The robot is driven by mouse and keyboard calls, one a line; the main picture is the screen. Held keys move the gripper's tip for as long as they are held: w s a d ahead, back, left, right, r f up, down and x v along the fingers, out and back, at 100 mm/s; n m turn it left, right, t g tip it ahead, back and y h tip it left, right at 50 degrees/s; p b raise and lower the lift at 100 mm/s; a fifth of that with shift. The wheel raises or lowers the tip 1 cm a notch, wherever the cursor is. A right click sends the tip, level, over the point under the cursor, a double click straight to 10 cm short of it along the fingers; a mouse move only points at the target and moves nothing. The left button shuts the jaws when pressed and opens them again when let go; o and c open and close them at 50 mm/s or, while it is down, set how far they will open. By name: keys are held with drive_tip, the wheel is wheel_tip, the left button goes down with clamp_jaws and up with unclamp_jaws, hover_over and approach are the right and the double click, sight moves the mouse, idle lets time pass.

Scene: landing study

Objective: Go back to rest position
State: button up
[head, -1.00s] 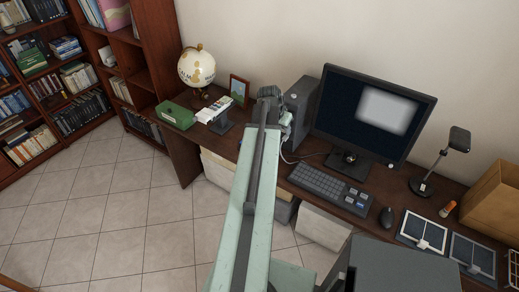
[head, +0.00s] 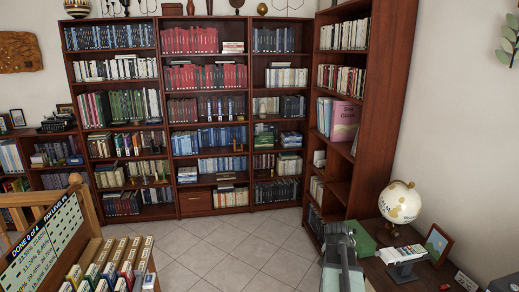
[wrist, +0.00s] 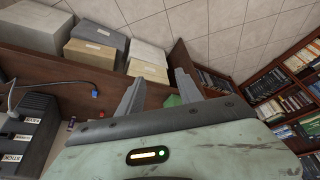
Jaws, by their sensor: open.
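Beyond and below the fingers are the brown desk's edge (wrist: 75,58) and part of a green box (wrist: 172,101). In the head view my pale green arm (head: 342,268) reaches in from the bottom right, beside the desk corner.
Tall bookshelves (head: 250,150) fill the back wall. A globe (head: 400,203) and a picture frame (head: 437,244) stand on the desk at right. A wooden rack with a board (head: 45,245) is at lower left. Tiled floor (head: 225,255) between is clear. Storage boxes (wrist: 97,43) sit by the desk.

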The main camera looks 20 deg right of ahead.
drive_tip(key=w+a+f+n+y, duration=0.1)
drive_tip(key=w+a+n, duration=0.3)
drive_tip(key=a, duration=1.1)
drive_tip(key=w+a+n+y, duration=0.1)
drive_tip(key=w+a+n, duration=0.35)
drive_tip(key=a, duration=0.95)
drive_tip(key=s+a+n+g+y, duration=0.1)
drive_tip(key=s+a+n, duration=0.1)
drive_tip(key=a, duration=0.5)
drive_tip(key=s+a+n+g+y, duration=0.1)
drive_tip(key=s+a+n, duration=0.1)
drive_tip(key=a, duration=0.6)
drive_tip(key=shift+s+a+f+n, duration=0.35)
drive_tip(key=shift+s+f, duration=0.1)
drive_tip(key=shift+s, duration=0.45)
